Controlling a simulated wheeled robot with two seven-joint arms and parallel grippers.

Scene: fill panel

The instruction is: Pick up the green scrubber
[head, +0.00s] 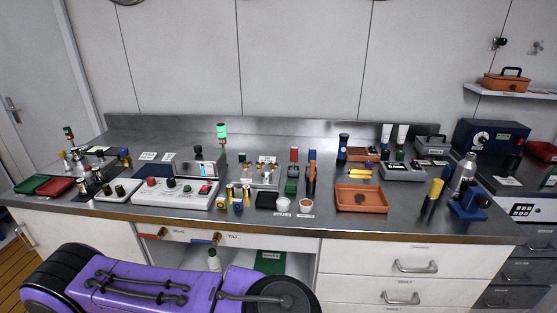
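A small dark green block (291,187) stands near the middle of the steel counter, beside a black tray; it may be the green scrubber, but it is too small to tell for sure. A brighter green top (222,131) sits on a post further back. Neither of my grippers shows in the head view, and nothing is seen touching the green block.
The steel counter (337,224) is crowded. A white control panel (175,199) stands left of the green block, an orange tray (361,211) right of it. A black tray (265,201) and white cup (283,204) are close by. Drawer handles (415,267) protrude below.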

